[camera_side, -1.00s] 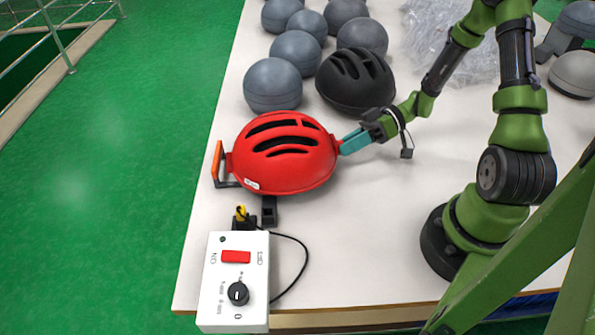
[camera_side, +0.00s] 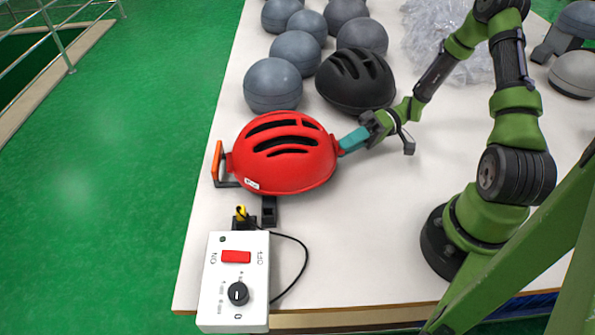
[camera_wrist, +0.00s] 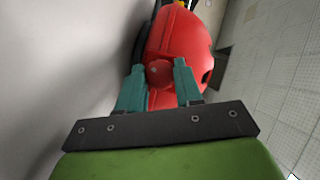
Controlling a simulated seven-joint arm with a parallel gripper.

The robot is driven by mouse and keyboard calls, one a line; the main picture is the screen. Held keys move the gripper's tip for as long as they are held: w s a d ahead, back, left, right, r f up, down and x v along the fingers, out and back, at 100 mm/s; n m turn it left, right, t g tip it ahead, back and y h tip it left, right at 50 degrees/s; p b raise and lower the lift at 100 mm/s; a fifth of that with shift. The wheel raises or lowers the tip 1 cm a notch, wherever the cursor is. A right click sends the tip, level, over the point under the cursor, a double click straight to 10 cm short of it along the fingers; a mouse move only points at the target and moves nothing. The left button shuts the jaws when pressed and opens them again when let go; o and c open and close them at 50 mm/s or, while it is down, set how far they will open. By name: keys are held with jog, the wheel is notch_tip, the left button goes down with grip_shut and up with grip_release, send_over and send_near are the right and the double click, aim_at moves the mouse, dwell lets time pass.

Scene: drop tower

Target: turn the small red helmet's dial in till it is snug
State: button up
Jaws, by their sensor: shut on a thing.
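The red helmet (camera_side: 283,153) sits at the front left of the table, with black vent slots on top and a small white label low on its shell. My gripper (camera_side: 345,144) reaches in from the right at the helmet's right end. In the wrist view the two teal fingers of my gripper (camera_wrist: 159,82) are shut on the round red dial (camera_wrist: 159,73), one on each side. The red shell (camera_wrist: 180,45) rises behind the dial. In the side view the dial is mostly hidden by the fingers.
A black helmet (camera_side: 355,80) stands just behind. Grey headforms (camera_side: 272,83) line the back left. An orange-handled clamp (camera_side: 217,162) is at the helmet's left. A white control box (camera_side: 234,281) with a cable is in front. Clear plastic wrap (camera_side: 450,45) lies at the back. Bare table lies right of the helmet.

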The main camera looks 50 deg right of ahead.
jog(key=shift+m+y, duration=0.5)
jog(key=shift+m, duration=0.5)
jog(key=o, duration=1.1)
jog(key=shift+c, duration=0.2)
jog(key=v, duration=1.7)
jog(key=shift+f, duration=0.1)
